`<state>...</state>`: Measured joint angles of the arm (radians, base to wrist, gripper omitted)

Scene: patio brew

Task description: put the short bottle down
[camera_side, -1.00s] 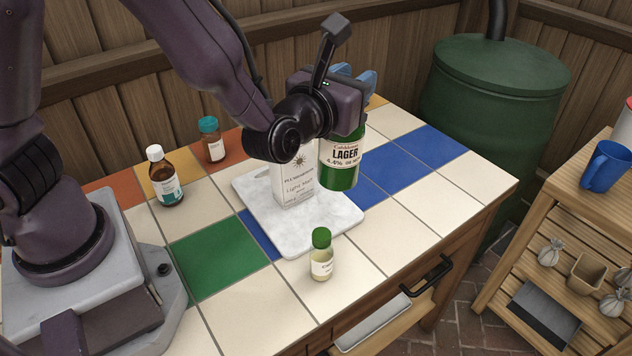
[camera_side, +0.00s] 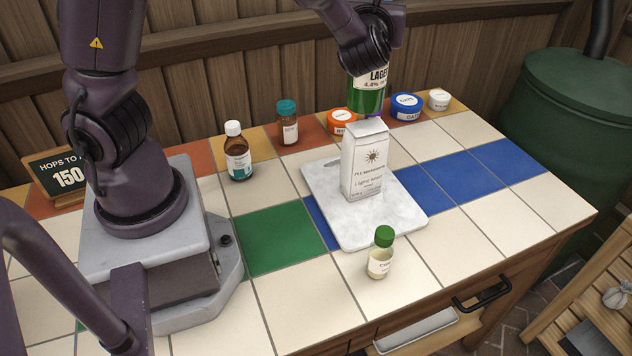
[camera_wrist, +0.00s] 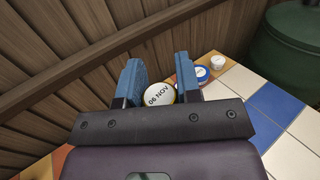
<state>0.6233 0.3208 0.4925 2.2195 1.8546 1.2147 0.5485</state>
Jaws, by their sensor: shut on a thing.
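My gripper (camera_wrist: 158,68) is shut on a green lager bottle (camera_side: 367,101), with one blue finger on each side of it. In the side view the bottle hangs upright behind the white carton (camera_side: 365,165), which hides part of its lower end. Its height above the table is hard to tell. The fingers are not clear in the side view. In the wrist view the bottle's pale round cap (camera_wrist: 159,94) reads "05 NOV".
The carton stands on a marble board (camera_side: 400,215). A small green-capped bottle (camera_side: 380,262) stands in front. Brown bottles (camera_side: 238,160) (camera_side: 288,128) stand at the left. Orange (camera_side: 341,118), blue (camera_side: 406,104) and white (camera_side: 439,98) tubs line the back. Blue tiles at right are clear.

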